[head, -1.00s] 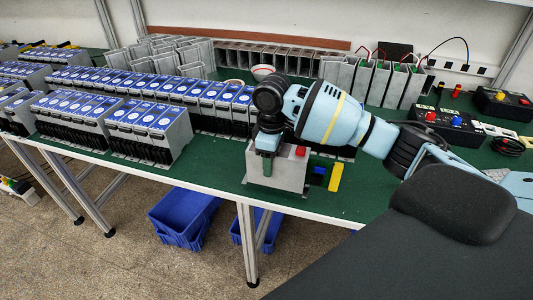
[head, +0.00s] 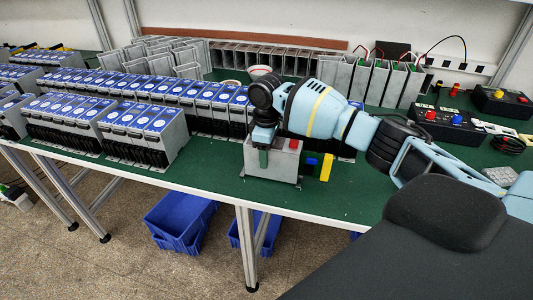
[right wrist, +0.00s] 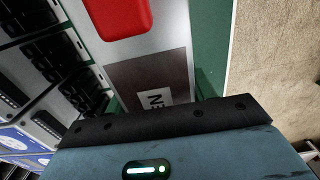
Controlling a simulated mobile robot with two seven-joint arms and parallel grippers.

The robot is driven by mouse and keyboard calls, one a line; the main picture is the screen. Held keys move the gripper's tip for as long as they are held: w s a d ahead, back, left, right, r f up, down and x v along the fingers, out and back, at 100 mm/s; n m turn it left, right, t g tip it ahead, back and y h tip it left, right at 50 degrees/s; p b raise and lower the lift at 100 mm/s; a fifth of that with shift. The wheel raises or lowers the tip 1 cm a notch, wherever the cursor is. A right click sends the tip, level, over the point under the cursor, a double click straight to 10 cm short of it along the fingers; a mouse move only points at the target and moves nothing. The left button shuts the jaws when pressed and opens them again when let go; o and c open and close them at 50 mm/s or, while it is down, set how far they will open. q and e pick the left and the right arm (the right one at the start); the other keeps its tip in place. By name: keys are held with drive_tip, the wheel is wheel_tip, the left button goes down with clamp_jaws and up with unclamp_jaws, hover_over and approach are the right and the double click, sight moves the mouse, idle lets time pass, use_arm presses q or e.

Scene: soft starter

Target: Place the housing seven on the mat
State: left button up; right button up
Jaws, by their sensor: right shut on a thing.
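A grey box-shaped housing (head: 281,167) with a red block (head: 294,144) on top is at the front of the table in the head view. My right gripper (head: 263,157) points down at its left part and is shut on it. In the right wrist view the housing shows close up, with the red block (right wrist: 116,14) and a dark brown panel (right wrist: 148,76) with letters. The fingertips are hidden there. The green mat (head: 215,179) covers the table top around the housing. I cannot tell whether the housing touches it. My left gripper is out of view.
A blue piece (head: 311,165) and a yellow piece (head: 326,167) show just right of the housing. Rows of blue-topped units (head: 145,133) stand left. Open grey housings (head: 365,78) line the back. Control boxes (head: 443,122) are at right. Mat is clear along the front edge.

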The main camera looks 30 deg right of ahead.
drive_tip(key=shift+f, duration=0.3)
drive_tip(key=shift+f, duration=0.1)
drive_tip(key=o, duration=1.2)
drive_tip(key=shift+f, duration=0.1)
drive_tip(key=shift+o, duration=0.2)
wheel_tip(320, 180, up, 12)
drive_tip(key=shift+r+p, duration=0.2)
drive_tip(key=shift+p, duration=0.15)
